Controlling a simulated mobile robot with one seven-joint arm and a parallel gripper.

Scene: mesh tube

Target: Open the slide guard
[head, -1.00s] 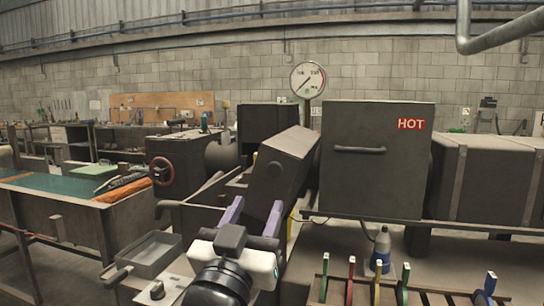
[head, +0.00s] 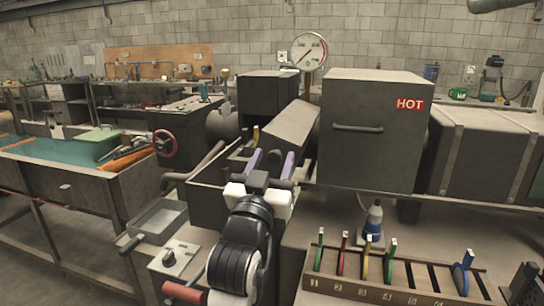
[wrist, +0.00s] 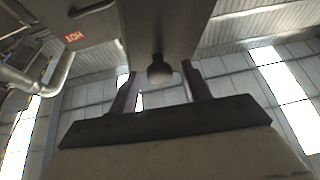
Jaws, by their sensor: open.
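A slanted dark grey cover (head: 294,122), which looks like the slide guard, leans over the machine's trough left of the HOT box. In the wrist view its panel (wrist: 165,25) hangs ahead, with a round knob (wrist: 159,70) on its near end. My gripper (head: 272,156) has two purple fingers, spread open, pointing at the cover's lower end. In the wrist view the knob lies between the open fingers (wrist: 158,82), with gaps on both sides. Whether it is within finger depth is unclear. In the head view my wrist and fingers partly hide the cover's lower end.
A dark box marked HOT (head: 375,155) with a bar handle stands right of the cover. A pressure gauge (head: 308,51) rises behind. A rack of coloured levers (head: 385,292) and a blue bottle (head: 373,222) are at front right. A red handwheel (head: 164,143) and metal tray (head: 158,220) are left.

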